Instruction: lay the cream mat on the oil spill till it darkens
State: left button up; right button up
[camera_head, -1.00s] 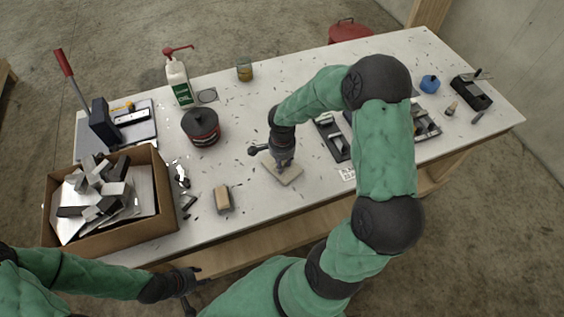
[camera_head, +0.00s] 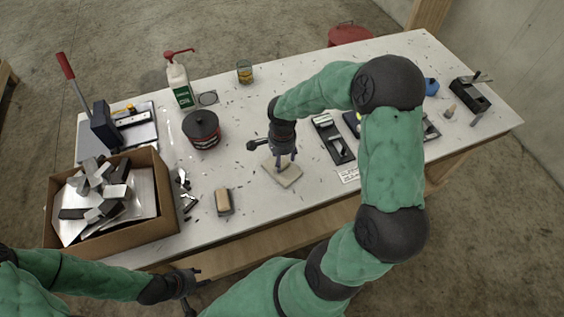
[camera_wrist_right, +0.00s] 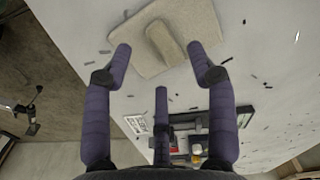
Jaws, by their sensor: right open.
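The cream mat (camera_head: 290,178) lies flat on the white table near its front edge, with a raised tab on top. It also shows in the right wrist view (camera_wrist_right: 143,27), where the tab sits between and beyond my fingertips. My right gripper (camera_head: 285,162) is open just above the mat, its fingers apart from the tab in the wrist view (camera_wrist_right: 159,52). My left gripper (camera_head: 190,285) is low at the front left, off the table edge, looking open and empty. No dark oil spill shows around the mat; whatever is under the mat is hidden. The mat looks evenly pale.
A wooden-backed brush or block (camera_head: 223,200) lies left of the mat. A dark red tin (camera_head: 202,130), a pump bottle (camera_head: 180,85) and a glass jar (camera_head: 244,72) stand behind. A cardboard box (camera_head: 150,205) of metal offcuts is at left. A black tray (camera_head: 332,138) lies right. Dark shavings dot the table.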

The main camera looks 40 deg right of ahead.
aim_at(282, 167)
notch_tip(282, 167, up, 8)
jog(key=p, duration=0.1)
jog(key=shift+f, duration=0.15)
dwell(0.5)
